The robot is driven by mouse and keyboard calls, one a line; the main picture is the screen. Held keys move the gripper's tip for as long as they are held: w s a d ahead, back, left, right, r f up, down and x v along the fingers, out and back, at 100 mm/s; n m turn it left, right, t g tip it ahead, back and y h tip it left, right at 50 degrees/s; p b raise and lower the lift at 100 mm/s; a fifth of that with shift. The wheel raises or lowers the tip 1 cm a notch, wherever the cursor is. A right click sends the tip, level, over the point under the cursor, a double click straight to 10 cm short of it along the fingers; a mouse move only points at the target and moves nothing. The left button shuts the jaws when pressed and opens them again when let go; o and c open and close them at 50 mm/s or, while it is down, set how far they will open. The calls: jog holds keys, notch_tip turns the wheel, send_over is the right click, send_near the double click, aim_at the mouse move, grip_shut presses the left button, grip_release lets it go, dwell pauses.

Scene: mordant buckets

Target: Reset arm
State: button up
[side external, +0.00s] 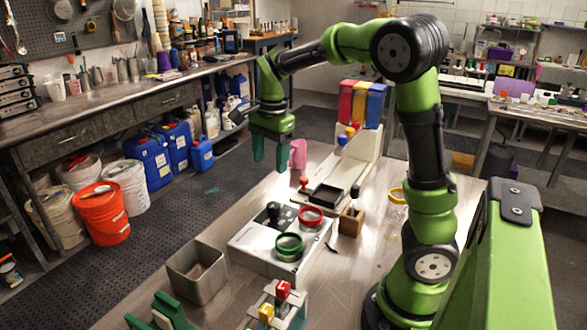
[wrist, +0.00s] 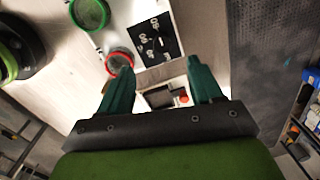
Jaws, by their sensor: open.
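My gripper (side external: 268,152) hangs from the green arm above the far left part of the table, fingers pointing down. In the wrist view its two dark green fingers (wrist: 160,78) are apart with nothing between them. A white box (side external: 262,245) on the table bears a green ring (side external: 289,247) and a red ring (side external: 311,217). The wrist view also shows the green ring (wrist: 90,12), the red ring (wrist: 119,60) and a black panel with markings (wrist: 152,42). My gripper is clear of these things.
A grey open bin (side external: 196,272) stands at the table's front left. A pink cup (side external: 298,153) stands behind my gripper. Blue, yellow and red bins (side external: 362,103) stand at the back. A wooden block (side external: 350,222) sits right of the white box. Buckets (side external: 102,212) stand on the floor.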

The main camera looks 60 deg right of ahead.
jog(key=s+a+r+n+t+y, duration=0.1)
jog(key=s+a+r+n+t, duration=0.1)
jog(key=s+a+n, duration=0.4)
jog(key=s+a+r+n+t, duration=0.1)
jog(key=s+a+n+t, duration=0.3)
jog(key=s+a+n, duration=0.3)
jog(key=a+n, duration=0.1)
jog(key=n, duration=0.2)
jog(key=shift+s+a+r+y, duration=0.25)
jog(key=shift+r+y, duration=0.1)
jog(key=shift+y, duration=0.05)
